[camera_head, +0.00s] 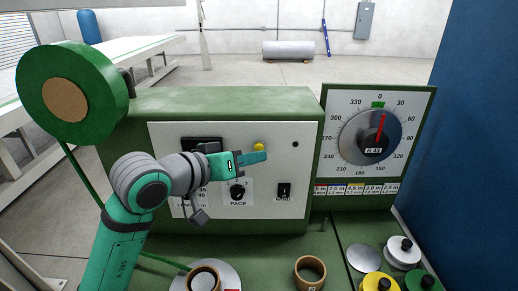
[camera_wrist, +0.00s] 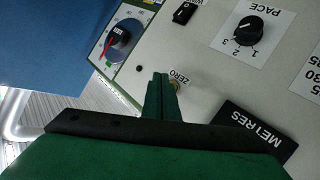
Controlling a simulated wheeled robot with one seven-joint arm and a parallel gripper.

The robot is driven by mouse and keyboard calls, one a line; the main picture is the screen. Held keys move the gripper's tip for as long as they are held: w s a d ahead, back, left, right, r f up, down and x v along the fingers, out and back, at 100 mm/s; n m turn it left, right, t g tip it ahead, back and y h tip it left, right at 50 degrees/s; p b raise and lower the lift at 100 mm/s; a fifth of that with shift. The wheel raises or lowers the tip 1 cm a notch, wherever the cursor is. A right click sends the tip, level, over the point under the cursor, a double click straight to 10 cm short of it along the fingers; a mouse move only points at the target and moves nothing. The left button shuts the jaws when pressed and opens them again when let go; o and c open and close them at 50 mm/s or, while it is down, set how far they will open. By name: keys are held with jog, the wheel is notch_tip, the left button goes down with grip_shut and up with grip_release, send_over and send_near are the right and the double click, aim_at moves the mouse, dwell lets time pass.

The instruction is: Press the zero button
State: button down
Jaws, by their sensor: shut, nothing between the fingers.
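The zero button (camera_head: 258,147) is a small yellow knob on the white front panel (camera_head: 300,210) of the green machine. In the wrist view my gripper (camera_wrist: 160,77) points toward the panel. Whether the tips touch the panel or button I cannot tell.
The dark METRES display (camera_head: 201,144) is partly behind my gripper. The PACE knob (camera_head: 237,192) and WIND switch (camera_head: 284,191) lie below. A round dial (camera_head: 370,136) with a red pointer stands at right. A blue wall (camera_head: 475,130) closes the right side.

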jog(key=shift+w, duration=0.2)
dwell(0.3)
jog(key=shift+w, duration=0.25)
jog(key=shift+w, duration=0.5)
dwell(0.8)
jog(key=shift+s, duration=0.15)
dwell(0.3)
jog(key=shift+s, duration=0.75)
jog(key=shift+s, duration=2.5)
